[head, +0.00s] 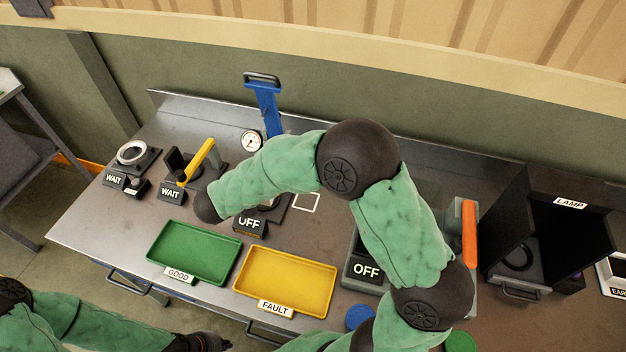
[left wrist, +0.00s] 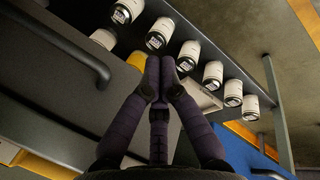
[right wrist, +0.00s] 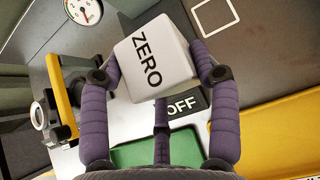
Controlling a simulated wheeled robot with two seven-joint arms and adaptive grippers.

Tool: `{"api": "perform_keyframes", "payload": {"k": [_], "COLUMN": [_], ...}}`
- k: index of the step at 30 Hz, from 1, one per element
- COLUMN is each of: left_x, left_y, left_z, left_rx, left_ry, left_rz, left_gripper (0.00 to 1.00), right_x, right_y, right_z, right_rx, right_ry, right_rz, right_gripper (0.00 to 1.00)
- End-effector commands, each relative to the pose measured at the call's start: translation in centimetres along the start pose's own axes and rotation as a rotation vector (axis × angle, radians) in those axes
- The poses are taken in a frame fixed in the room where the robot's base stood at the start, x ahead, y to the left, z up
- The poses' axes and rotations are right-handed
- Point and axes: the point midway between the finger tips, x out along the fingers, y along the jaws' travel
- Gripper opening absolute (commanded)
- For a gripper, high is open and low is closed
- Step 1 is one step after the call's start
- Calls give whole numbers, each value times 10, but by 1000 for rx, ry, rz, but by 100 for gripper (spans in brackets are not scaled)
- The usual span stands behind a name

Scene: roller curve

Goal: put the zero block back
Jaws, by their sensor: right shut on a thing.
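The zero block (right wrist: 155,68), a white cube marked ZERO, sits between the fingers of my right gripper (right wrist: 158,75) in the right wrist view. The gripper is shut on it, with the block tilted in the picture. In the head view my right arm hides the block and gripper. A white square outline (head: 305,203) is empty on the bench, right of the OFF sign (head: 249,224); it also shows in the right wrist view (right wrist: 215,16), right of the block. My left gripper (head: 212,343) is low at the front; its fingers (left wrist: 158,72) are together and empty.
A green GOOD tray (head: 195,252) and yellow FAULT tray (head: 286,280) lie along the front edge. A round gauge (head: 252,141), blue lever (head: 265,105) and yellow-handled clamp (head: 197,161) stand behind. The left wrist view shows several labelled white cylinders (left wrist: 212,75).

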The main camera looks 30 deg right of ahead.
Motion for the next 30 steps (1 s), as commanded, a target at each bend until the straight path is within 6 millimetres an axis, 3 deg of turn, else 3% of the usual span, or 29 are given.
{"api": "perform_keyframes", "payload": {"k": [5, 17, 24, 30], "left_x": [0, 5, 12, 13], "left_y": [0, -2, -4, -5], "left_z": [0, 0, 0, 0], "left_rx": [-2, -1, -1, -1], "left_ry": [-1, -1, -1, -1], "left_rz": [0, 0, 0, 0], "left_gripper": [0, 0, 0, 0], "right_x": [10, 80, 122, 137], "right_y": [-8, -55, -71, -77], "right_z": [4, 18, 6, 3], "right_rx": [14, 14, 11, 12], "right_ry": [-1, -1, -2, -3], "right_rz": [-15, -15, -13, -10], "right_gripper": [3, 3, 3, 3]}}
